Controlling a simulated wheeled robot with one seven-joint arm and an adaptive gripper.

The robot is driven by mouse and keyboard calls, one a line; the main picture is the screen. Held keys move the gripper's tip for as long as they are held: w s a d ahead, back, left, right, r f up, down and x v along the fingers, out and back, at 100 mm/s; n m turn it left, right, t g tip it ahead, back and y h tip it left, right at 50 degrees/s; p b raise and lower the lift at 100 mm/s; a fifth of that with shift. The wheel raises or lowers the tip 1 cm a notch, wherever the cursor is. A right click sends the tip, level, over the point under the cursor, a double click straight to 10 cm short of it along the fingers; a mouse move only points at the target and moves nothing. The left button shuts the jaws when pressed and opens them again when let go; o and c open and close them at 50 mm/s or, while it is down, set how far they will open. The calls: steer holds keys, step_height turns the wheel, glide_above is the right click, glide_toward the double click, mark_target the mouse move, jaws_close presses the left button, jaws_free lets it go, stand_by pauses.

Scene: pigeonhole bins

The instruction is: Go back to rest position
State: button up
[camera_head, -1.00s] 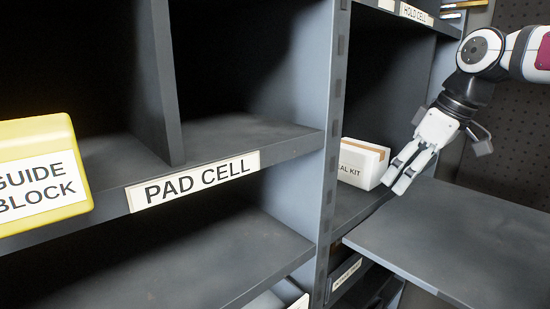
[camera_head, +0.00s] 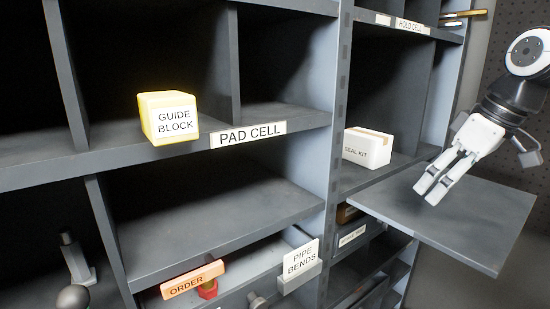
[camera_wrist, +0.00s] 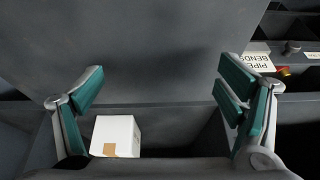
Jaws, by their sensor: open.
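My gripper (camera_head: 432,188) is at the right in the head view, above the grey pull-out shelf, with its fingers pointing down and to the left. In the wrist view its green-padded fingers (camera_wrist: 165,92) are wide apart with nothing held between them. The white seal kit box (camera_head: 367,147) with a tan strip sits in the right-hand bin, left of my gripper and apart from it. The box also shows low in the wrist view (camera_wrist: 117,134), nearer the left finger.
The grey pull-out shelf (camera_head: 480,225) juts out below my gripper. A yellow guide block (camera_head: 168,117) sits on the shelf left of the PAD CELL label (camera_head: 248,134). A PIPE BENDS sign (camera_head: 300,261) and an orange ORDER tag (camera_head: 193,280) are lower down. A perforated panel (camera_head: 515,75) stands behind my arm.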

steer(key=shift+s+a, duration=0.1)
steer(key=shift+s, duration=0.75)
steer(key=s+a+m, duration=0.1)
steer(key=s+a, duration=0.2)
steer(key=s, duration=0.5)
steer(key=s+a+m, duration=0.2)
steer(key=s, duration=0.5)
steer(key=s+a+f+m+g+h, duration=0.1)
steer(key=s+a+f+m, duration=0.15)
steer(key=s+f, duration=0.35)
steer(key=s+a+f+m+g+h, duration=0.2)
steer(key=s+a+f, duration=0.15)
steer(key=s, duration=0.45)
step_height(320, 180, up, 20)
steer(key=t+p, duration=0.3)
steer(key=p, duration=1.6)
steer(key=shift+w+a+r+n+t, duration=0.15)
steer(key=shift+w+a+n+t, duration=0.1)
steer(key=shift+n+t, duration=0.1)
